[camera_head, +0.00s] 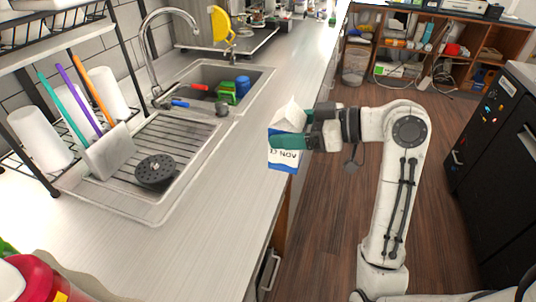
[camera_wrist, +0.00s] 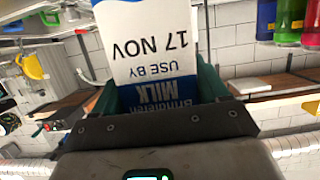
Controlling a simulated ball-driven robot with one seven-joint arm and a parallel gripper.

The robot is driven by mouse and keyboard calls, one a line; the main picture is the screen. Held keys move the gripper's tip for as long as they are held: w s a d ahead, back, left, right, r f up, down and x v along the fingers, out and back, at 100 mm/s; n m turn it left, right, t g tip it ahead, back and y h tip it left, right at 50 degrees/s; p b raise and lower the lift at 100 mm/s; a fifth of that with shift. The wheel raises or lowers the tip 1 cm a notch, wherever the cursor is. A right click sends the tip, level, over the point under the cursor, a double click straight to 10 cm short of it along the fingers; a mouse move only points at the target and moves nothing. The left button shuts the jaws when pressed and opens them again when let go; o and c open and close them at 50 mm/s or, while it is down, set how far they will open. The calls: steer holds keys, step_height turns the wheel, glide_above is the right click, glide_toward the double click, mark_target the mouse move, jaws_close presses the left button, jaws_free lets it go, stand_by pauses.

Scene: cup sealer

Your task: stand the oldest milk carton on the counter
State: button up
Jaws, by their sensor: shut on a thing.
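A white and blue milk carton (camera_head: 285,157) is in my gripper (camera_head: 291,129), in the air by the right edge of the counter (camera_head: 215,190). A white peaked part points up and a blue band is at the bottom in the head view. Its lettering is hard to read there. My green-tipped fingers are shut on the carton from two sides. In the wrist view the carton (camera_wrist: 152,22) fills the space between the fingers (camera_wrist: 160,95). Its label reads upside down there: "17 NOV", "USE BY", "MILK". I cannot tell whether its base touches anything.
The sink (camera_head: 215,85) and its ridged drainboard (camera_head: 150,160) lie left of the carton. A black strainer (camera_head: 155,170) sits on the drainboard. A red lidded thing (camera_head: 40,278) stands at the near left. The counter strip right of the drainboard is clear.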

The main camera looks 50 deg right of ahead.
steer(key=shift+w+d+f+p, duration=0.3)
steer(key=shift+w+d+f, duration=0.1)
steer(key=shift+w+f, duration=1.05)
steer(key=shift+w+d+f+p, duration=0.35)
steer(key=shift+w+f, duration=0.65)
steer(key=shift+f, duration=0.9)
steer(key=shift+w+d+f+p, duration=0.2)
steer(key=shift+w+d+f, duration=0.3)
steer(key=shift+w+f, duration=0.95)
steer(key=shift+s+f, duration=0.2)
steer(key=shift+f, duration=0.05)
steer(key=o, duration=1.5)
steer(key=shift+f, duration=0.1)
steer(key=shift+c, duration=0.2)
steer(key=shift+r, duration=0.2)
steer(key=b+v, duration=0.1)
steer(key=v, duration=1.1)
steer(key=shift+b, duration=0.35)
